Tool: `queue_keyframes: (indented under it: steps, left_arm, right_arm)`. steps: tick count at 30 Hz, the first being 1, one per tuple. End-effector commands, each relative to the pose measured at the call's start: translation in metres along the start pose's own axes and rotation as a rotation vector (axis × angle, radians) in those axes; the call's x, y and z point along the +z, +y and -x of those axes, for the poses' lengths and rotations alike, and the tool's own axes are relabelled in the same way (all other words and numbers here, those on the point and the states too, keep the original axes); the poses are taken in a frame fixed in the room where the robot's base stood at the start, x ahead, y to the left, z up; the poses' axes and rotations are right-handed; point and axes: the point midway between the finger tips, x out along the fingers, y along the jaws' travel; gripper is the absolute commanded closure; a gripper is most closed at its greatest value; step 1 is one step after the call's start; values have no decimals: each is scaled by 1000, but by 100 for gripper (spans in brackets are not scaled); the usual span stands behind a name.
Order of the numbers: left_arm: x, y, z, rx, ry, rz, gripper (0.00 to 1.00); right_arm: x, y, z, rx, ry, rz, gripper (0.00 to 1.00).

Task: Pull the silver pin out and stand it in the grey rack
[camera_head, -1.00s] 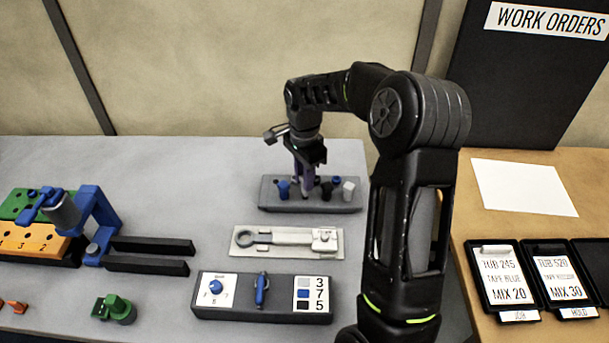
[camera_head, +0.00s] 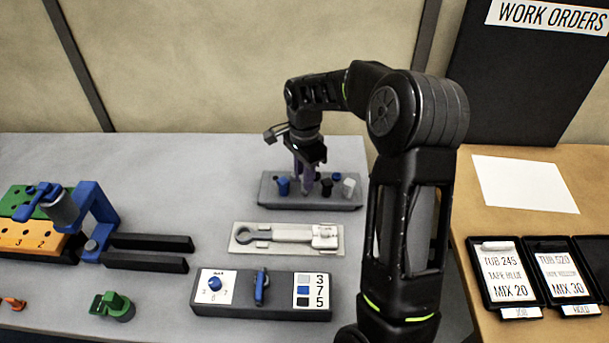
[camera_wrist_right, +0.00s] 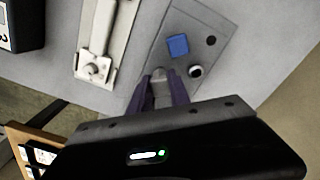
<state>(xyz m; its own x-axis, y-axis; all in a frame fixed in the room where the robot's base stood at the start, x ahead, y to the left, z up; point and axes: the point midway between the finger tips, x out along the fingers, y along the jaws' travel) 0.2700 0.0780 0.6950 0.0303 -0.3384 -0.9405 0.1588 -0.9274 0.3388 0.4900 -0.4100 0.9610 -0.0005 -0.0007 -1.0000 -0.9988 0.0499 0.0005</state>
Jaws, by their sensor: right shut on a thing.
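My right gripper (camera_head: 307,182) points down over the grey rack (camera_head: 268,196) at the far side of the grey table. In the right wrist view its two purple fingers (camera_wrist_right: 160,90) are closed on a silver pin (camera_wrist_right: 161,92). The pin's lower end is hidden, so I cannot tell how deep it sits in the rack. A blue peg (camera_head: 283,186) stands left of the gripper. A dark peg (camera_head: 326,187), another blue one (camera_head: 337,177) and a pale silver one (camera_head: 348,188) are to its right. My left gripper is not in view.
A pale plate with a grey ring-ended tool (camera_head: 285,237) lies in front of the rack. A dial box (camera_head: 235,304) is nearer. An orange and green block with a blue clamp (camera_head: 98,210) stands left. Work-order trays (camera_head: 503,275) lie right.

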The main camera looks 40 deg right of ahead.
Motion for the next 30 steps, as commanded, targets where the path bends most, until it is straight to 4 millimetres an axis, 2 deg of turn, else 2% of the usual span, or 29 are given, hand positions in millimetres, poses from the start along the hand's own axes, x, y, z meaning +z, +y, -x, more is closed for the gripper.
queue_keyframes:
  steps: [14, 24, 30]
  left_arm:
    - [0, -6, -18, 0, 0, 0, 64]
    - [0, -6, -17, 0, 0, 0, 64]
    - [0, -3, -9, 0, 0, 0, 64]
  right_arm:
    - [0, 0, -23, 0, 0, 1, 100]
    - [0, 0, -22, -1, 0, 0, 100]
    - [0, 0, -10, -1, 1, 1, 100]
